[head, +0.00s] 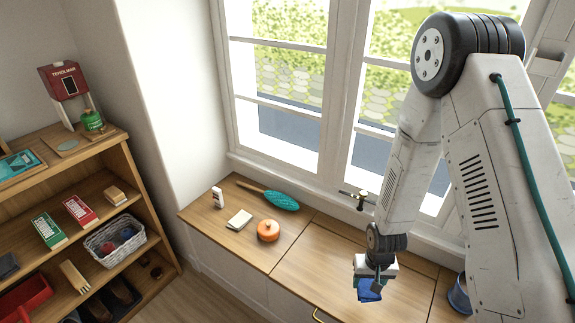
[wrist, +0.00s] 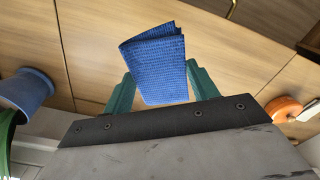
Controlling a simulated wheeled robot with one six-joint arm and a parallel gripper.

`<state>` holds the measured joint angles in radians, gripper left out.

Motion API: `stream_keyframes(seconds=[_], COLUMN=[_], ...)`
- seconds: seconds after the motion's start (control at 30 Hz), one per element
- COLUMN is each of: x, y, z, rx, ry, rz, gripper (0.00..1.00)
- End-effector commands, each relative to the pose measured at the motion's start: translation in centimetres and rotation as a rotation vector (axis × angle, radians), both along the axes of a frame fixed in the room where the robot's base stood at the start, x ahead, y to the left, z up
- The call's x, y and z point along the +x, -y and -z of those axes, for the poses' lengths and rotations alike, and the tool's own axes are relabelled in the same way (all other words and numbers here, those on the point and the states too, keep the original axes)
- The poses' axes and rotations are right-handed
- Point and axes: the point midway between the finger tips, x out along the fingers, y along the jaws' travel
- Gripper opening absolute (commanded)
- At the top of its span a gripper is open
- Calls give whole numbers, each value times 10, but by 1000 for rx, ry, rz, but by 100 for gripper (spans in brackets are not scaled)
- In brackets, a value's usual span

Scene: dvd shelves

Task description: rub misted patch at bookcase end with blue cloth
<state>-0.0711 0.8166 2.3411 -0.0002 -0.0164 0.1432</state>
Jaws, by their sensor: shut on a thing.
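My gripper (head: 376,284) is shut on the blue cloth (head: 369,291) and holds it above the wooden counter under the window. In the wrist view the folded blue cloth (wrist: 157,62) sits between the green fingers of my gripper (wrist: 160,85). The window (head: 280,85) stands behind the counter, and its left part is nearest the bookcase (head: 135,185) at the left. I cannot make out a distinct misted patch on the panes. The cloth is apart from the glass. My arm covers part of the right window.
The counter (head: 300,262) holds an orange pot (head: 268,231), a teal brush (head: 283,200), a pale block (head: 239,220) and a small white bottle (head: 218,197) at its left. A blue pot (head: 459,295) stands right of my gripper. A window handle (head: 361,199) juts out above the counter.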

Motion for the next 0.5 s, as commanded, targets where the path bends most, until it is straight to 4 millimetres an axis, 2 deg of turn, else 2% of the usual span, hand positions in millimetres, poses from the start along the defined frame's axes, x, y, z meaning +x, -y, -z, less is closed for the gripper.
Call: stream_keyframes(seconds=[0.03,0.2,0.4,0.5], x=[26,85,126,134], y=[2,11,20,23], z=[-20,-79,-126,-138], rx=[1,0,0,0], ry=[15,13,5,2], rz=[-28,-96,-87,-79], gripper=[34,34,34,34])
